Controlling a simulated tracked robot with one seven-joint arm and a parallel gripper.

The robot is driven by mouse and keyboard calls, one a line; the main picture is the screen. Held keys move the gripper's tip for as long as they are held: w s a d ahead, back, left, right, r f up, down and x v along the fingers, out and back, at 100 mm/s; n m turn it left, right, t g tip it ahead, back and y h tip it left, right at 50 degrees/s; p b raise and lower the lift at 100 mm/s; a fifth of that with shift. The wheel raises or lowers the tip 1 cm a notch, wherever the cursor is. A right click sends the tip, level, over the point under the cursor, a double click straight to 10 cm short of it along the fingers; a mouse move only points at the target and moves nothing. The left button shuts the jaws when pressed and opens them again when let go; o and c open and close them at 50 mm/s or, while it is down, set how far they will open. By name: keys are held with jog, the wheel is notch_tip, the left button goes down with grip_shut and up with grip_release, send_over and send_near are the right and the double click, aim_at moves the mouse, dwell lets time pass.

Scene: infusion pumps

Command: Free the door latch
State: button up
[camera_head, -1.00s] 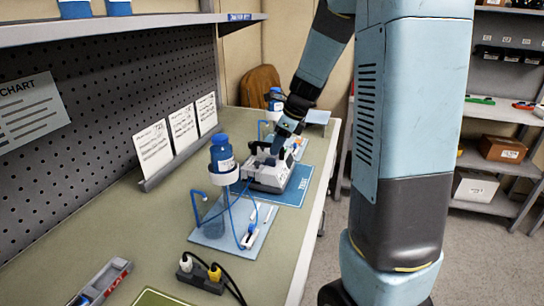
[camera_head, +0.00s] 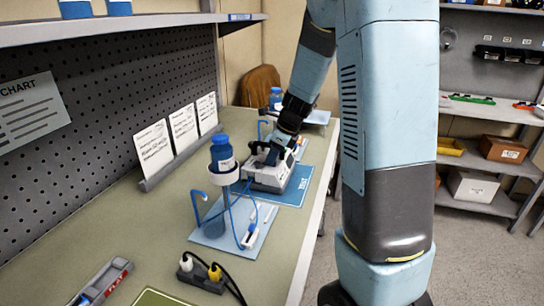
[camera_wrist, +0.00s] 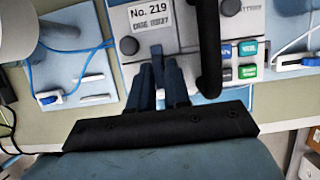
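The infusion pump (camera_head: 266,181) is a pale box on a blue mat (camera_head: 302,184) on the bench. In the wrist view its face (camera_wrist: 188,40) fills the upper middle, with a "No. 219" label, a round dark knob (camera_wrist: 129,45), a thick black bar (camera_wrist: 210,50) and several coloured buttons. My gripper (camera_wrist: 160,66) is at the pump face, left of the black bar. Its dark fingers are close together, with a narrow dark piece between them. I cannot tell whether they grip it. No part is clearly identifiable as the door latch. In the head view my gripper (camera_head: 275,153) is over the pump.
A blue bottle (camera_head: 221,150) stands in a holder on a pale blue tray (camera_head: 213,232), with blue tubing nearby. A power strip (camera_head: 201,277) with cables is in front. Cards (camera_head: 183,128) lean along the back panel. The bench between tray and cards is clear.

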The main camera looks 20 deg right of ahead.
grip_shut()
jog(key=shift+a, duration=0.1)
jog(key=shift+n, duration=0.3)
jog(key=shift+d, duration=0.2)
jog(key=n+g, duration=0.1)
jog(key=n, duration=0.2)
jog(key=shift+w+y, duration=0.15)
jog(key=shift+y, duration=0.25)
jog(key=n+g, duration=0.2)
jog(key=n, duration=0.3)
jog(key=shift+w, duration=0.1)
jog(key=n+g, duration=0.1)
jog(key=n, duration=0.3)
jog(key=shift+a+n+g, duration=0.1)
jog(key=shift+n+g, duration=0.2)
jog(key=shift+g, duration=0.1)
jog(key=n, duration=0.2)
jog(key=n+g+h, duration=0.1)
jog(key=n, duration=0.1)
jog(key=shift+w+n+h, duration=0.1)
jog(key=shift+n+h, duration=0.2)
